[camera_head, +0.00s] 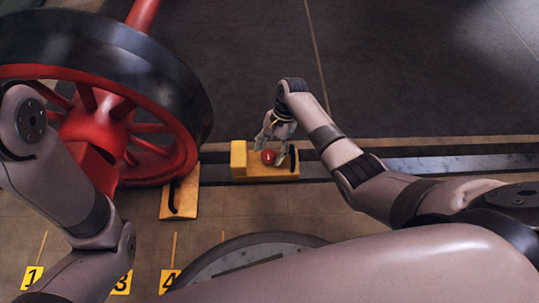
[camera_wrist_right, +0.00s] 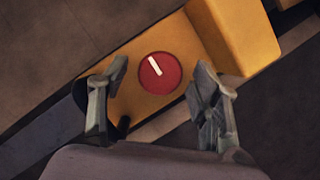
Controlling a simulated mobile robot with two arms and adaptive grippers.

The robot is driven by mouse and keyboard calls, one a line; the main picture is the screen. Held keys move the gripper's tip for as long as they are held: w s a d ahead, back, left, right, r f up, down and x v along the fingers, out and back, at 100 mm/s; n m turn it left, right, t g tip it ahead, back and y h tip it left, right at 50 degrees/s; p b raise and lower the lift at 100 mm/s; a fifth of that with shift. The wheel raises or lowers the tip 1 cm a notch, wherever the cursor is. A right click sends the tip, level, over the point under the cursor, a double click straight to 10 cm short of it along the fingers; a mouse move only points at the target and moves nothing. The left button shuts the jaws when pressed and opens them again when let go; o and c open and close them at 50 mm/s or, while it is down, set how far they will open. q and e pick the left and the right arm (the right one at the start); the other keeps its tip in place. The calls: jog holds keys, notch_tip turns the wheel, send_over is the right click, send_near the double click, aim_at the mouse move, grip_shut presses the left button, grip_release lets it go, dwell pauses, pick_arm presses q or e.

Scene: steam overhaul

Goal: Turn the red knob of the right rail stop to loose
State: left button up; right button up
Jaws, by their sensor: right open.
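The right rail stop (camera_head: 238,160) is a yellow block with a low plate, sitting on the dark rail. Its red knob (camera_head: 268,156) sits on top of the plate. In the right wrist view the red knob (camera_wrist_right: 160,73) is round with a white mark line, and the yellow stop (camera_wrist_right: 236,36) has its tall block at upper right. My right gripper (camera_head: 275,147) is over the stop; in the wrist view its open fingers (camera_wrist_right: 160,95) stand on both sides just short of the knob, holding nothing. My left arm comes in at the left; its gripper is out of view.
A large red spoked wheel with a dark rim (camera_head: 190,90) stands to the left of the stop. Another yellow piece (camera_head: 181,196) is at the wheel's foot. The rail (camera_head: 440,163) runs clear to the right. Yellow number plates (camera_head: 168,280) lie on the floor in front.

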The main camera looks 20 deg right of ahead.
jog(key=shift+a+f, duration=0.15)
jog(key=shift+f, duration=0.1)
jog(key=c, duration=1.1)
